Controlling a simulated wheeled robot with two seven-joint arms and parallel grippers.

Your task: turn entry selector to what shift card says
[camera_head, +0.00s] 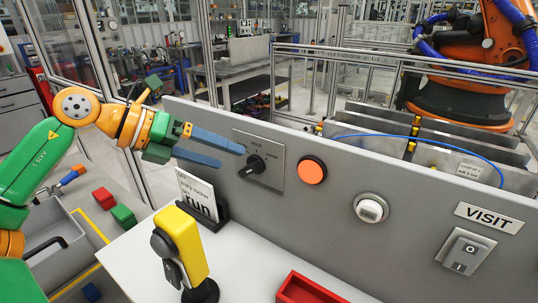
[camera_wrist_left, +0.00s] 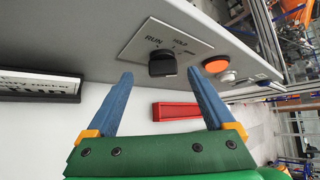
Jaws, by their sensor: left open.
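The entry selector is a black knob (camera_head: 253,165) on a grey plate (camera_head: 272,178) on the upright panel. In the left wrist view the knob (camera_wrist_left: 162,63) has RUN printed to its left, HOLD above and a third small label to its right. I cannot tell for sure which label it points at. The shift card (camera_head: 195,190) stands on the bench in a dark holder, with "run" in large letters. My left gripper (camera_head: 231,157) is open and empty, its blue fingers just in front of the knob, one on either side in the left wrist view (camera_wrist_left: 160,74). My right gripper is not seen.
Right of the selector are an orange button (camera_head: 312,170), a white round knob (camera_head: 371,209) and a rocker switch (camera_head: 465,251) under a VISIT sign. A yellow device (camera_head: 182,245) stands on the bench below my gripper. A red tray (camera_head: 306,290) lies at the front.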

